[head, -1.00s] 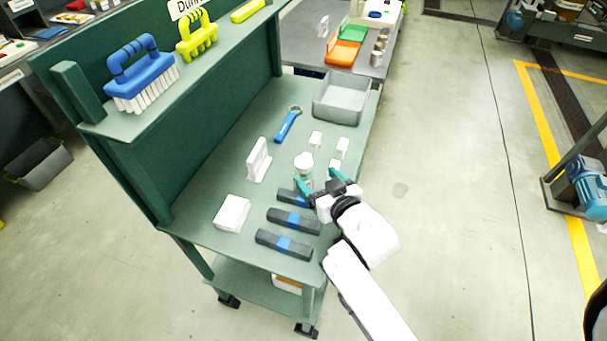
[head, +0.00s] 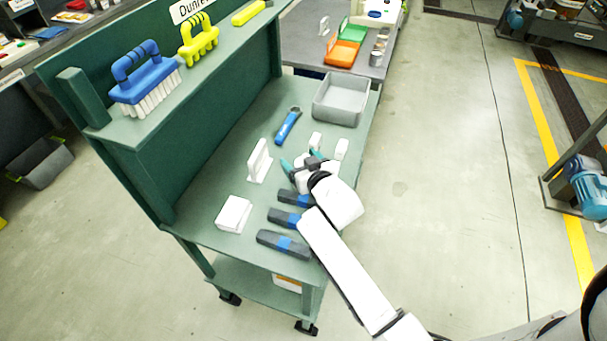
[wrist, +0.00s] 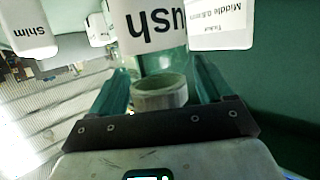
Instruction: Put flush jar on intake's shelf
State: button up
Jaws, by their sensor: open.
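The flush jar (wrist: 158,28) shows in the wrist view as a clear body with a white label, partly cut off, reading "ush" upside down. Its pale round end (wrist: 160,94) lies between my fingers. My gripper (wrist: 161,78) is open, with a teal finger on each side of the jar; contact cannot be made out. I cannot tell which shelf is the intake's; the cart has an upper shelf (head: 160,122).
Small white label stands, "Shim" (wrist: 35,30) and "Middle 0.8 mm" (wrist: 222,25), stand close to my fingers. A grey bin (head: 340,100), a blue tool (head: 288,126), a white block (head: 233,213) and dark bars (head: 283,243) are on the worktop. Brushes (head: 145,78) occupy the upper shelf.

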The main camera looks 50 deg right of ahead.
jog(key=c, duration=1.3)
jog(key=shift+r, duration=0.1)
